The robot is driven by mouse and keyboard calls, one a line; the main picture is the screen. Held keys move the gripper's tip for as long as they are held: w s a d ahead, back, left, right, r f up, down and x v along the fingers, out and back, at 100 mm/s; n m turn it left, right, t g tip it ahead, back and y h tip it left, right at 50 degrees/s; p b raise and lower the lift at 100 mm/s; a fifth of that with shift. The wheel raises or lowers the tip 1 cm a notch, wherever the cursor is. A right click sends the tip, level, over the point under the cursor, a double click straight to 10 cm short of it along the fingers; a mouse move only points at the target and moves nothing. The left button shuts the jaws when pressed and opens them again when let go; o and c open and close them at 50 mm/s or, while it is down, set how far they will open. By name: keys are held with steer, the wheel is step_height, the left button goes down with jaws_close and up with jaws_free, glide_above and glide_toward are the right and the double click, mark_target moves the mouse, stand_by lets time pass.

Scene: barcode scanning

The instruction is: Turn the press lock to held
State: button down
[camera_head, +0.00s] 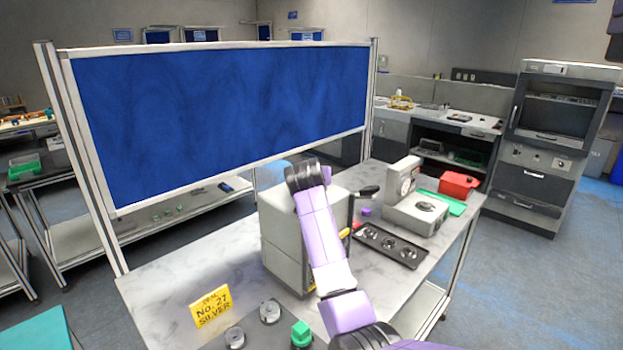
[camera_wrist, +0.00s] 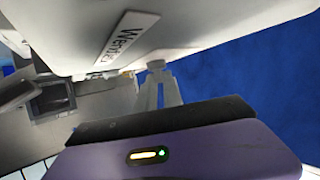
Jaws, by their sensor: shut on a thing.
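The press is a tall grey box (camera_head: 280,245) on the marble-topped table, with a black-knobbed lever (camera_head: 366,191) at its right side. My purple arm reaches across its front, and its black wrist is at the top of the press. My gripper is hidden in the head view. In the wrist view my gripper (camera_wrist: 158,80) has its fingers together on a small grey knob, the press lock (camera_wrist: 156,65), beneath a pale surface with a lettered label (camera_wrist: 126,36). The setting of the lock cannot be read.
A dark tray (camera_head: 390,245) with round parts, a grey gauge stand (camera_head: 415,213) and a red bin (camera_head: 458,185) are to the right. A blue panel (camera_head: 220,120) stands behind.

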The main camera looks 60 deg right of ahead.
steer(key=m+g+b, duration=0.1)
steer(key=b, duration=0.1)
steer(key=m+g+h+b, duration=0.1)
steer(key=m+g, duration=0.1)
steer(key=m+g+b, duration=0.1)
steer(key=g+b, duration=0.1)
steer(key=shift+w+a+f+m+h+b, duration=0.15)
steer(key=shift+w+f+m+h+b, duration=0.15)
steer(key=shift+w+f, duration=0.1)
steer(key=m+g+b, duration=0.3)
steer(key=g, duration=0.1)
steer(key=shift+w+r, duration=0.1)
steer(key=shift+r, duration=0.15)
steer(key=shift+m+g+b, duration=0.45)
steer(key=shift+m+g, duration=0.05)
steer(key=c, duration=1.5)
jaws_free()
steer(key=shift+b+v, duration=0.85)
steer(key=shift+v, duration=3.05)
steer(key=shift+r, duration=0.15)
